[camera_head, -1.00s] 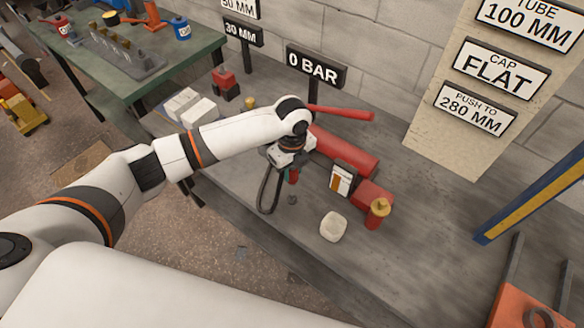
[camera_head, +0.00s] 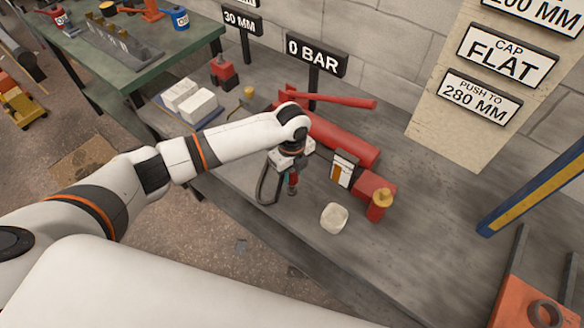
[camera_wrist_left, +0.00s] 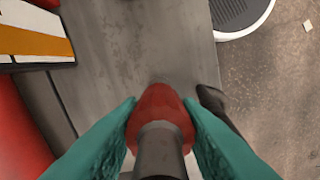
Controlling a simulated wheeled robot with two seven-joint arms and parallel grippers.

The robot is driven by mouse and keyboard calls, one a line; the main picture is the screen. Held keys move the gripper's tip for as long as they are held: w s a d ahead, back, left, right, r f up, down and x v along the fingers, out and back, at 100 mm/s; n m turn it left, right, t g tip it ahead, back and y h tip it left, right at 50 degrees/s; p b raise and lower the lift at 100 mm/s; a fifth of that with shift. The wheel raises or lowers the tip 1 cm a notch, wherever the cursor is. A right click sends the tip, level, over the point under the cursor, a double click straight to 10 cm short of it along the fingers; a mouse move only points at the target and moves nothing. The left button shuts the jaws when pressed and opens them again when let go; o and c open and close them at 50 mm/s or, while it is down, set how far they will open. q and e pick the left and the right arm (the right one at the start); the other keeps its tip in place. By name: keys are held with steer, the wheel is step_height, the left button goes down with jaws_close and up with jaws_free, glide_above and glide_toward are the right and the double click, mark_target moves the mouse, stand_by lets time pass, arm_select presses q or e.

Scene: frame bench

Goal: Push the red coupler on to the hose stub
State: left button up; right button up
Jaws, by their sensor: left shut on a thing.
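My left gripper (camera_head: 292,180) hangs over the front part of the bench, pointing down. In the left wrist view its two teal fingers are shut on the red coupler (camera_wrist_left: 160,102), one on each side. A dark grey cylinder (camera_wrist_left: 160,150) comes out of the coupler's near end. In the head view the coupler is a small red patch (camera_head: 293,184) below the wrist, just over a small dark piece (camera_head: 292,191). I cannot tell whether they touch, or whether this piece is the hose stub. A black hose loop (camera_head: 262,190) hangs beside the gripper. My right gripper is not in view.
A red pump cylinder (camera_head: 345,142) with a long red handle (camera_head: 335,100) lies behind the gripper.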

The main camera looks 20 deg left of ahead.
mark_target(292, 180)
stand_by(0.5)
arm_select(q)
steer(key=shift+p, duration=0.35)
steer(key=shift+p, duration=0.55)
stand_by(1.1)
steer(key=shift+f+b, duration=1.2)
steer(key=shift+f, duration=0.8)
steer(key=o, duration=1.2)
steer(key=shift+c, duration=0.2)
step_height(292, 180, up, 12)
steer(key=shift+b, duration=0.55)
